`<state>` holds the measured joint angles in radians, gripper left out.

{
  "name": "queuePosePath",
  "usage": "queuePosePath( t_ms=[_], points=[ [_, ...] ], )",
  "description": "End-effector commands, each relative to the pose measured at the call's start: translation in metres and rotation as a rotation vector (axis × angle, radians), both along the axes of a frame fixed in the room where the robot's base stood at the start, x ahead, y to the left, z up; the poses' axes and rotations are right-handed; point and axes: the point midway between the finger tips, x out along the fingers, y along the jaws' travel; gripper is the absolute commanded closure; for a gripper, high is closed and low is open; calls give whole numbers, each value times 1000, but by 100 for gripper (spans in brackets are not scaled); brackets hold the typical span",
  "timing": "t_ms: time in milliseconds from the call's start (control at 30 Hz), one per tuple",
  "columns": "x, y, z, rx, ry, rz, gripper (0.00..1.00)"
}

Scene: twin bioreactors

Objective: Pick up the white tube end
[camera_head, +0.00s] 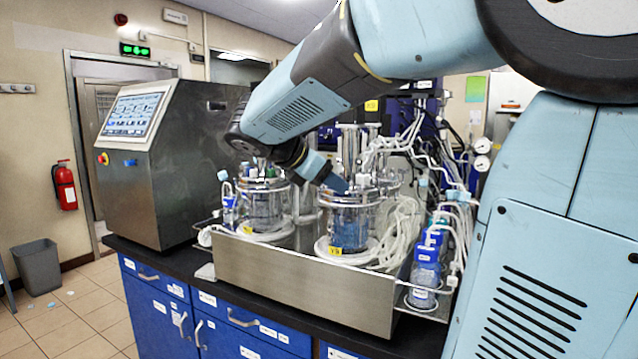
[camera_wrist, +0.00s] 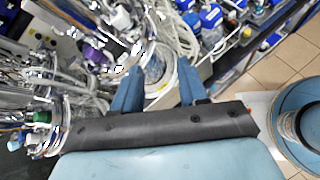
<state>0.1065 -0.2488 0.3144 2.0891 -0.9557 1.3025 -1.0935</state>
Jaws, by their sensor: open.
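My gripper (camera_head: 337,183) is over the right glass vessel (camera_head: 348,232), near its metal top, in the head view. In the wrist view its two blue fingers (camera_wrist: 160,72) are apart with nothing seen held between them. White tubing (camera_head: 402,232) hangs in a loose bundle just right of that vessel. White tubes also curve beyond the fingertips in the wrist view (camera_wrist: 180,36). Many tubes overlap, and I cannot tell which end is the white tube end.
A left glass vessel (camera_head: 262,208) stands beside the right one behind a steel front panel (camera_head: 300,285). Blue-capped bottles (camera_head: 425,272) stand at the right. A steel control cabinet (camera_head: 175,170) with a screen stands at the left. Tubes and metal fittings crowd the space around my gripper.

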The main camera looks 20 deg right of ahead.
Motion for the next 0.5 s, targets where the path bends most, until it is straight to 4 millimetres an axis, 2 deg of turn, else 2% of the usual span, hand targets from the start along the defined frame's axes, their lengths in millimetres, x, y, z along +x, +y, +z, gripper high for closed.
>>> queuePosePath(
  t_ms=[33, 100, 200, 367, 500],
  points=[
    [14, 1, 7, -63, 51, 38, 57],
    [29, 2, 17, -142, 113, 82, 57],
    [42, 3, 26, -216, 172, 120, 57],
    [51, -2, 30, -262, 208, 140, 57],
    [57, -21, 22, -262, 211, 139, 57]
  ],
)
